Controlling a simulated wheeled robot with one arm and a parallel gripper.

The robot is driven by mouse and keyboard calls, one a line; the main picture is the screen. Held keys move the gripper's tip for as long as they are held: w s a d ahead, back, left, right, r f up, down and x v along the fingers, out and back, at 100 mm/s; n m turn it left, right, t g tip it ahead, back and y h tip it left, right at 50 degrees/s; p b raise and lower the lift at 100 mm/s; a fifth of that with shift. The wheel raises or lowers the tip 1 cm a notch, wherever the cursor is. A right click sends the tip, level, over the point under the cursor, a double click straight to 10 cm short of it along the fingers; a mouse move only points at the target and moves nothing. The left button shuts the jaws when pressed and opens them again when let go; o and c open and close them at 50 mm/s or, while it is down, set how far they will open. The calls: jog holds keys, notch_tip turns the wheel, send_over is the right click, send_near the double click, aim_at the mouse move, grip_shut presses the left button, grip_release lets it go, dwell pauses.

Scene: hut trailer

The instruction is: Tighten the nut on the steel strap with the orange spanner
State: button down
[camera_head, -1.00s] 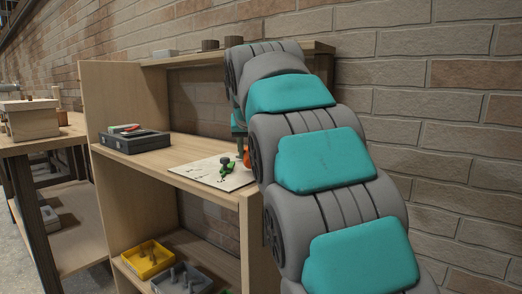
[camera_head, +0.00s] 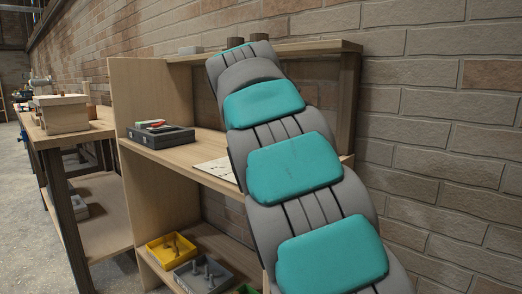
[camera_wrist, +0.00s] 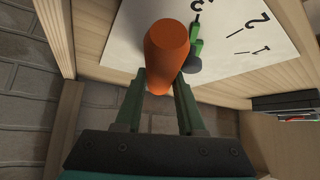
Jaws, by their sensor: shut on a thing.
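My gripper (camera_wrist: 157,112) shows in the wrist view, its two green fingers closed on a thick, rounded orange handle, which I take to be the orange spanner (camera_wrist: 166,45). The handle points up the picture, over a white printed sheet (camera_wrist: 262,52); I cannot tell whether it touches the sheet. Its working end is not in view. A green piece with a dark round end (camera_wrist: 193,62) is just right of the handle. I cannot make out the steel strap or the nut. In the head view my arm hides the gripper and the spanner.
The sheet lies on a wooden shelf unit (camera_head: 180,155) against a brick wall. A dark case (camera_head: 160,137) holding red and green things sits left on that shelf. Below are a yellow bin (camera_head: 168,262) and a grey bin (camera_head: 190,284). A bench (camera_head: 75,138) stands further left.

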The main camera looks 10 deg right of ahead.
jog(key=shift+s+d+r, duration=0.1)
jog(key=shift+d+r, duration=0.05)
jog(key=shift+d, duration=0.1)
jog(key=shift+r+p, duration=2.65)
jog(key=shift+r, duration=1.55)
